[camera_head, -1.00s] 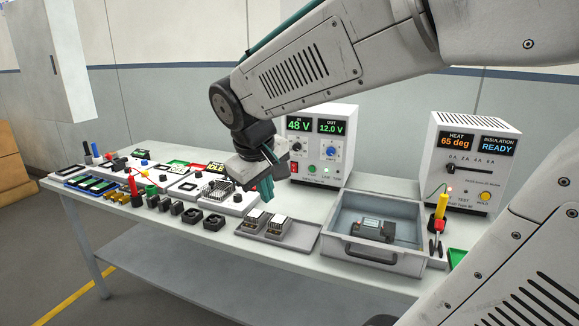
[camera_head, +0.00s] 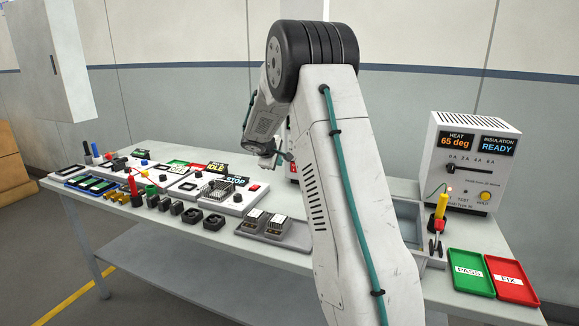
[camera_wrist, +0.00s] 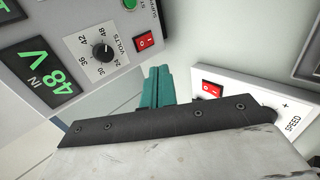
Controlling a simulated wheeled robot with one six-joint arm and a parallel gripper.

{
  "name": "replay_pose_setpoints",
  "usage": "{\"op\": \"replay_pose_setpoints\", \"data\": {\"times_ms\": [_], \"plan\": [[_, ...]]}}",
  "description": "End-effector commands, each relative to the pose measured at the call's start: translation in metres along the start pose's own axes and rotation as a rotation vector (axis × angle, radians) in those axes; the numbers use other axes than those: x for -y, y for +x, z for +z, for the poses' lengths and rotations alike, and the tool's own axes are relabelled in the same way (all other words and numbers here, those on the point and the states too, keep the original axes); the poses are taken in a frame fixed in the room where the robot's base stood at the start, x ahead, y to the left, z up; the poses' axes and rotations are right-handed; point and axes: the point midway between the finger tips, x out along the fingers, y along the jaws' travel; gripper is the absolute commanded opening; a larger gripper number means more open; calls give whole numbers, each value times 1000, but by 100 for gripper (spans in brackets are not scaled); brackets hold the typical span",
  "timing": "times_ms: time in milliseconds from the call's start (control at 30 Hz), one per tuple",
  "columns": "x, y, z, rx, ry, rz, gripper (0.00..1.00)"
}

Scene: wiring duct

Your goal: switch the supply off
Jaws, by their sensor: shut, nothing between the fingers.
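The supply (camera_wrist: 85,50) is a light box at the upper left of the wrist view. It appears rotated, with a green 48 V IN display (camera_wrist: 48,75), a black volts knob (camera_wrist: 103,52) and a red rocker switch (camera_wrist: 147,40). In the head view my arm hides nearly all of it; its red switch (camera_head: 293,168) just shows beside the arm. My gripper (camera_wrist: 157,85) is shut and empty, its teal fingers pointing toward the supply front near the red switch. A gap to the switch seems to show. In the head view the fingertips are hard to make out.
A white unit marked SPEED (camera_wrist: 260,103) with its own red rocker (camera_wrist: 211,88) lies right of the fingers. The heat tester (camera_head: 470,160), PASS tray (camera_head: 470,272) and red tray (camera_head: 513,280) are at the right. Boards and small parts crowd the left.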

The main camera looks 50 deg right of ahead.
Motion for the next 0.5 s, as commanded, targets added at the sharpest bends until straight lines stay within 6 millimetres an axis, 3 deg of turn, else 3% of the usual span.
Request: {"op": "replay_pose_setpoints", "data": {"times_ms": [267,500], "plan": [[0,2,0,0,1,-1,0],[1,36,0,2,0,-2,0]]}}
